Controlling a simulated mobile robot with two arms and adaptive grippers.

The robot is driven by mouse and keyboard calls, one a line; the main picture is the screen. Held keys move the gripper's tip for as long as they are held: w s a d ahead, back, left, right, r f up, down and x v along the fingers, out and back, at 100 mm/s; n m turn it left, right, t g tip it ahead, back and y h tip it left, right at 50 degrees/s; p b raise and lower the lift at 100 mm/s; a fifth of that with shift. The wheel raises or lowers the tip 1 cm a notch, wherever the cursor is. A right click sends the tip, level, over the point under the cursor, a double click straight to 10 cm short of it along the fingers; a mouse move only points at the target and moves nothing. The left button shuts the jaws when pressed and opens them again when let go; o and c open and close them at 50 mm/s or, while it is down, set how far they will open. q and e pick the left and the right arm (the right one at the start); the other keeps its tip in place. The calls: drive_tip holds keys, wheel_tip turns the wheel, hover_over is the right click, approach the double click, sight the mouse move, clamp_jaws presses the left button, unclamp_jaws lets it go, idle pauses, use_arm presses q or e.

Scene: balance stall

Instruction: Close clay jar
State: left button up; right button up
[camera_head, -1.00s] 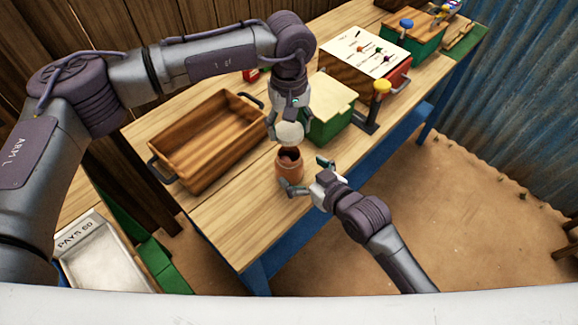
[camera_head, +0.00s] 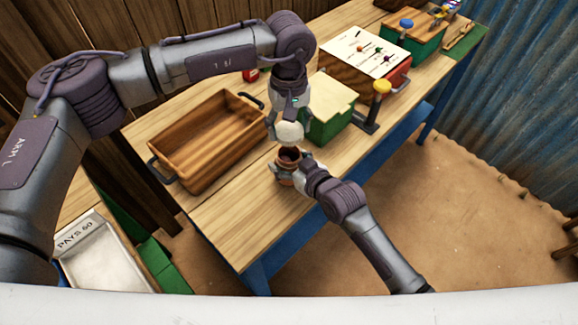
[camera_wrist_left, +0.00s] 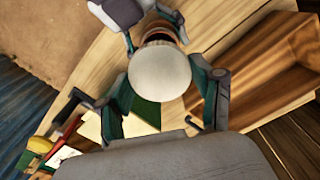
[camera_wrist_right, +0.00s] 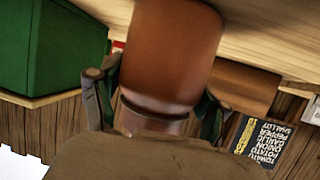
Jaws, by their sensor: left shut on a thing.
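The brown clay jar (camera_head: 285,177) stands upright on the bench with its dark mouth uncovered; its wall fills the middle of the right wrist view (camera_wrist_right: 172,45). My left gripper (camera_head: 287,128) is shut on a pale round lid (camera_head: 289,133), held just above the jar. In the left wrist view the lid (camera_wrist_left: 160,73) sits between the fingers and hides most of the jar, whose rim shows behind it. My right gripper (camera_head: 291,172) has its fingers on both sides of the jar; whether they press on it cannot be told.
A wooden tray with dark handles (camera_head: 212,142) stands left of the jar. A green box with a pale top (camera_head: 327,105) and a yellow-knobbed post (camera_head: 380,95) stand behind to the right. Bare bench lies in front of the jar (camera_head: 245,225).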

drive_tip(key=c, duration=1)
use_arm(q)
hover_over(289, 149)
drive_tip(key=s, duration=0.3)
drive_tip(key=shift+w+f, duration=0.15)
drive_tip(key=shift+f, duration=1.1)
drive_tip(key=shift+w+f, duration=0.1)
drive_tip(key=shift+f, duration=1.15)
drive_tip(key=shift+f, duration=0.1)
drive_tip(key=shift+f, duration=0.8)
drive_tip(key=shift+f, duration=0.55)
use_arm(e)
clamp_jaws()
use_arm(q)
drive_tip(key=m, duration=0.7)
drive_tip(key=shift+m, duration=0.4)
drive_tip(key=m, duration=0.5)
drive_tip(key=shift+m, duration=0.4)
